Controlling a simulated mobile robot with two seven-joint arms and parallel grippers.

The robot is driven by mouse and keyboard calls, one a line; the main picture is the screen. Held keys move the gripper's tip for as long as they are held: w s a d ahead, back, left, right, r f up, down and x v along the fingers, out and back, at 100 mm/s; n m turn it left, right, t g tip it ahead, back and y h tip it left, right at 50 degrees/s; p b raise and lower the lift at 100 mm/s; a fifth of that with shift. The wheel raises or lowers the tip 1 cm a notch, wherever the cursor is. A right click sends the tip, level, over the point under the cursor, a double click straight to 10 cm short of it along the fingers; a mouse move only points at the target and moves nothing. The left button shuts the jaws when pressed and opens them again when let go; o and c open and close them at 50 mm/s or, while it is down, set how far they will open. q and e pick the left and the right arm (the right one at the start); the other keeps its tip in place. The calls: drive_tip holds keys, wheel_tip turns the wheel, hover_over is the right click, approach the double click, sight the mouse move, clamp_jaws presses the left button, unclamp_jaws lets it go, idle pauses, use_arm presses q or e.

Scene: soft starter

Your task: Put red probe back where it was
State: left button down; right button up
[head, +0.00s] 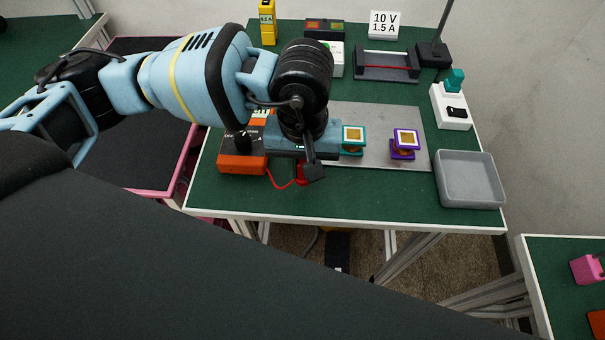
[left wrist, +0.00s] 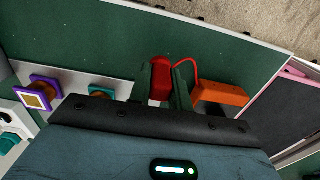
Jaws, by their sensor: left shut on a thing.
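The red probe (left wrist: 161,79) is between the two fingers of my left gripper (left wrist: 163,88) in the left wrist view, and the gripper is shut on it. In the head view a small red part of the probe (head: 301,172) shows beneath the wrist; the fingers are mostly hidden there. A red lead (head: 278,183) runs from the probe to the orange meter box (head: 238,163) just to the left. The orange box also shows in the left wrist view (left wrist: 222,94). My right gripper is in neither view.
A grey plate (head: 380,125) carries a teal-framed coil (head: 353,150) and a purple-framed coil (head: 403,152). A grey tray (head: 469,202) stands at the right. A white switch block (head: 452,117) and a "10 V 1.5 A" sign (head: 384,25) stand behind. The green table's front strip (head: 370,200) is clear.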

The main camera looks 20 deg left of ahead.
sight(303, 178)
use_arm(q)
drive_tip(key=shift+f, duration=0.1)
drive_tip(key=shift+f, duration=1.65)
drive_tip(key=c, duration=1.2)
unclamp_jaws()
drive_tip(key=shift+o, duration=0.2)
wheel_tip(303, 178, up, 12)
drive_tip(key=shift+r, duration=0.1)
